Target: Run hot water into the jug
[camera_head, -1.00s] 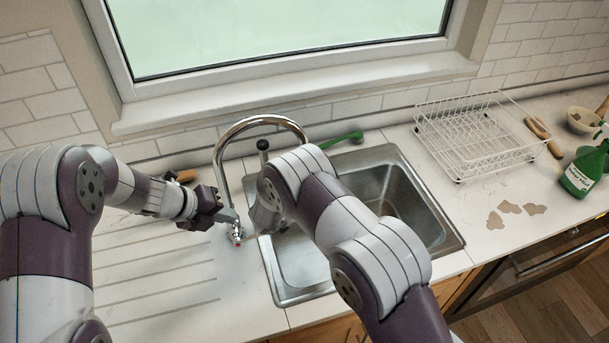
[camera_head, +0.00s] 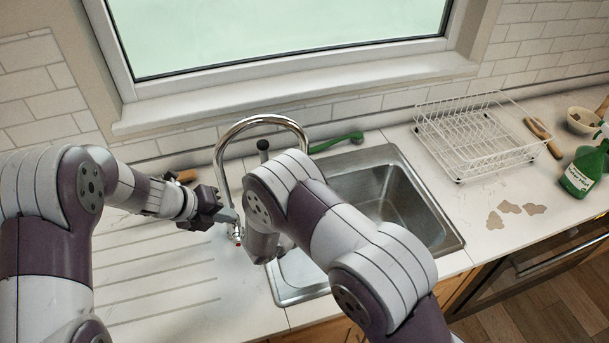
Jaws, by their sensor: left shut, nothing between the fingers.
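The chrome tap (camera_head: 262,121) arches over the left part of the steel sink (camera_head: 437,222). The base of the tap, with a small red mark, shows beside my left gripper (camera_head: 232,217). My left gripper is shut, with its fingertips close to the tap base; I cannot tell whether they touch it. My right arm reaches across the sink's left side, and its gripper is hidden behind the arm. A dark round knob on a short stem (camera_head: 263,146) shows behind my right arm; I cannot tell what it belongs to. No jug is clearly visible.
A green brush (camera_head: 336,142) lies behind the sink. A white wire dish rack (camera_head: 485,135) stands to the right, with a green bottle (camera_head: 584,171) and a bowl (camera_head: 584,121) further right. The grooved drainer at left is mostly clear.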

